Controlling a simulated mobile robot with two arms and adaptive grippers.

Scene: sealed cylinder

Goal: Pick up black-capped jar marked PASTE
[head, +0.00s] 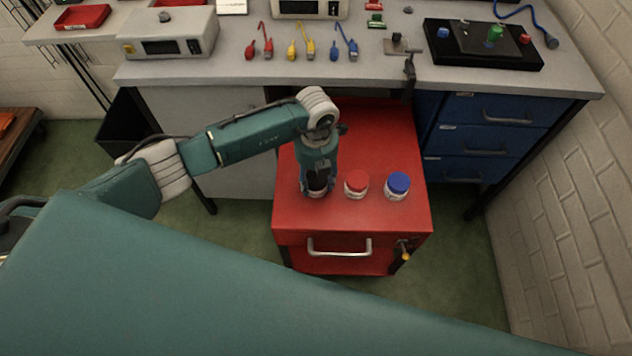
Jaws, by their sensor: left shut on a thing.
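My left gripper (318,180) points down over the left part of the red cabinet top. It is shut on a jar (316,192), of which only a little pale side shows below the fingers. The gripper hides the cap and any marking, so I cannot read PASTE. I cannot tell whether the jar touches the cabinet top. A red-capped jar (356,184) and a blue-capped jar (397,186) stand upright to the right of the gripper. My right gripper is not in view.
The red cabinet (385,220) has free top space in front of and behind the jars. A grey workbench (390,70) with instruments, cables and a black board (450,58) runs behind. Blue drawers (485,140) and a brick wall (560,180) are at the right.

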